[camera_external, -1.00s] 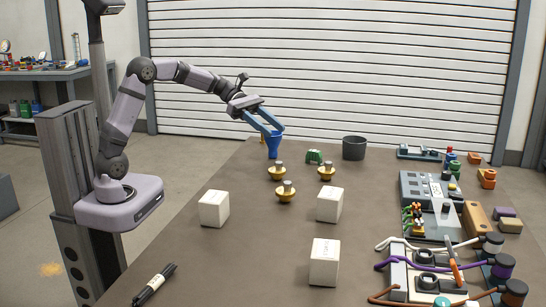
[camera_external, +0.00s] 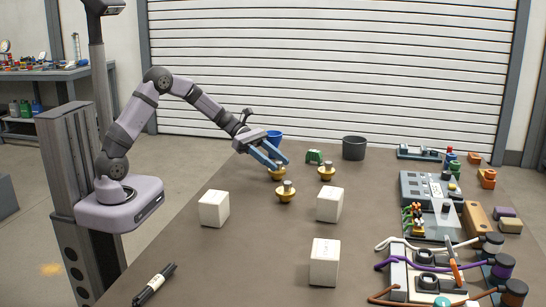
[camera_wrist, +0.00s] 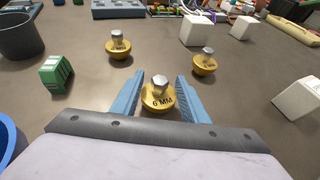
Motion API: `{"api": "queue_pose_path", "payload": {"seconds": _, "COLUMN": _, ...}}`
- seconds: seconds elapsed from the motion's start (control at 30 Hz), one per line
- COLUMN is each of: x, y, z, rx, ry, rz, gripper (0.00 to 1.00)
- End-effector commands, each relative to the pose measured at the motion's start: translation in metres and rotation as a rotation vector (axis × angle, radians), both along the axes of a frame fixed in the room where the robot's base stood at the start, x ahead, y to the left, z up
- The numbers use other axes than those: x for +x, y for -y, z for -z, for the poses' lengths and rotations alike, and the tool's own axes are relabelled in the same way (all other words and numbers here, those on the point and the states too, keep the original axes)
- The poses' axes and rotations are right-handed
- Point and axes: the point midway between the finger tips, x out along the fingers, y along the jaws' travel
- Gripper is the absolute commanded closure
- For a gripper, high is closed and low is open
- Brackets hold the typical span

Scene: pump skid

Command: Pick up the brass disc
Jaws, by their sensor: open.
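Three brass discs with silver knobs stand on the brown table. One brass disc (camera_wrist: 158,97), marked "6 MM", sits between the open blue fingers of my gripper (camera_wrist: 156,92) in the wrist view; I cannot tell whether they touch it. In the external view this disc (camera_external: 276,175) is partly covered by my gripper (camera_external: 281,163). A second brass disc (camera_external: 326,174) stands to its right and shows in the wrist view (camera_wrist: 118,48). A third brass disc (camera_external: 286,195) is nearer the camera and also shows in the wrist view (camera_wrist: 204,65).
A green block (camera_external: 314,156) and a dark bucket (camera_external: 354,148) stand behind the discs. A blue container (camera_external: 275,136) is behind my gripper. White cubes (camera_external: 214,209) stand in front. Pump parts and hoses (camera_external: 430,265) fill the right side.

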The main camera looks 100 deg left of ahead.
Motion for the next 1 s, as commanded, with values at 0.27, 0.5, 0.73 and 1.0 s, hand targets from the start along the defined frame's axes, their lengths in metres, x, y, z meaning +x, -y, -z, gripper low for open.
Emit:
{"api": "queue_pose_path", "payload": {"seconds": 0.27, "x": 0.009, "y": 0.004, "z": 0.004, "rx": -0.001, "ry": -0.001, "rz": 0.001, "gripper": 0.59}}
{"api": "queue_pose_path", "payload": {"seconds": 0.5, "x": 0.034, "y": 0.017, "z": 0.015, "rx": 0.0, "ry": 0.0, "rz": 0.003, "gripper": 0.59}}
{"api": "queue_pose_path", "payload": {"seconds": 0.73, "x": 0.046, "y": 0.022, "z": 0.021, "rx": 0.0, "ry": 0.0, "rz": 0.001, "gripper": 0.59}}
{"api": "queue_pose_path", "payload": {"seconds": 1.0, "x": 0.046, "y": 0.021, "z": 0.021, "rx": 0.0, "ry": 0.0, "rz": -0.001, "gripper": 0.76}}
